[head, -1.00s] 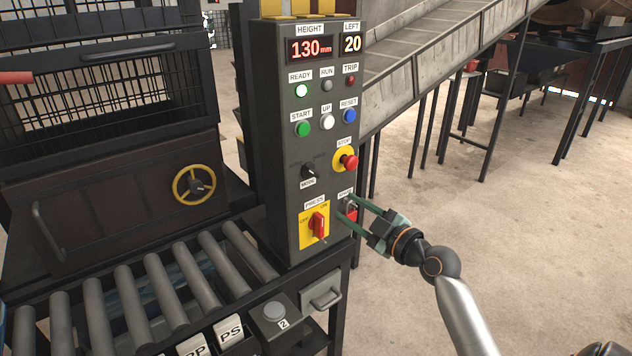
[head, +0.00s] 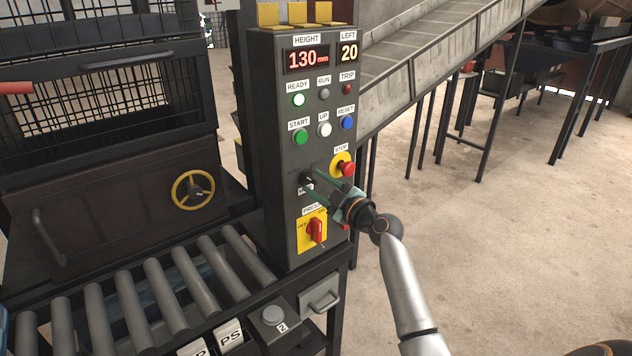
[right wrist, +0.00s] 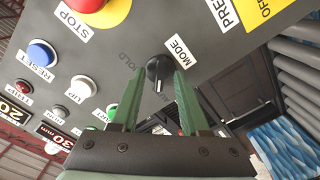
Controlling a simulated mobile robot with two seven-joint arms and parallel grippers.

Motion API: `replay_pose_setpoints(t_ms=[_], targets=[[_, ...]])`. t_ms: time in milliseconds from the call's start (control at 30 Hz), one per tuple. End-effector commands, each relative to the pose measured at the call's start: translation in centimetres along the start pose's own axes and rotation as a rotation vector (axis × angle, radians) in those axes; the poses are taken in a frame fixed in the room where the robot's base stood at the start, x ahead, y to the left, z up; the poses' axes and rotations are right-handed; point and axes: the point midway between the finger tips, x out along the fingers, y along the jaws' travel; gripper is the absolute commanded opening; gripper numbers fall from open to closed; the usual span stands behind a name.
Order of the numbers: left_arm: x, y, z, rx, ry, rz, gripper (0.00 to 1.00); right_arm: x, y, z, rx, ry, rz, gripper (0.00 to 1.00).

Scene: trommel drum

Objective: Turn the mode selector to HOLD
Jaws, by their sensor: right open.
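The mode selector is a small black knob (head: 307,176) on the grey control panel, partly covered by my right gripper in the head view. In the right wrist view the knob (right wrist: 157,68) shows a white mark pointing down the picture, away from the faint word HOLD (right wrist: 131,62) at its left. The MODE label (right wrist: 179,48) is beside it. My right gripper (head: 312,185) is open, with its green fingertips at the knob, one on each side in the right wrist view (right wrist: 159,82). I cannot tell whether they touch it. My left gripper is out of view.
The red STOP button (head: 347,168) is just above and right of the gripper. The red PRESS switch (head: 315,230) on its yellow plate is below. START (head: 300,137), UP and RESET buttons are higher. Rollers (head: 185,285) lie at lower left. Open floor is at right.

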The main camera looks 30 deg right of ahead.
Motion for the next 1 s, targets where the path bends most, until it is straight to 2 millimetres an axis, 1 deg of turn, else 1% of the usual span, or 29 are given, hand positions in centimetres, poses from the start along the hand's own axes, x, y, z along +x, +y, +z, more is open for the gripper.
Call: replay_pose_setpoints(t_ms=[100,367,467,767,800,1000], targets=[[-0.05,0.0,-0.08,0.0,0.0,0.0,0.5,0.49,-0.04,-0.03,0.002,0.0,-0.001,0.45],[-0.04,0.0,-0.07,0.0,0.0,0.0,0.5,0.57,-0.04,-0.03,0.001,0.0,0.0,0.45],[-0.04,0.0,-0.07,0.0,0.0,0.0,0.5,0.56,-0.04,-0.02,0.001,0.0,0.0,0.36],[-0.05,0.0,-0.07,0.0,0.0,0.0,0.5,0.54,-0.03,0.0,0.001,0.0,0.0,0.02],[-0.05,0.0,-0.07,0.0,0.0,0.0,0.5,0.54,-0.03,0.0,0.001,0.0,0.0,0.0],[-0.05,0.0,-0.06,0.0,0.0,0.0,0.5,0.53,-0.04,0.0,0.001,0.0,-0.001,0.0]])
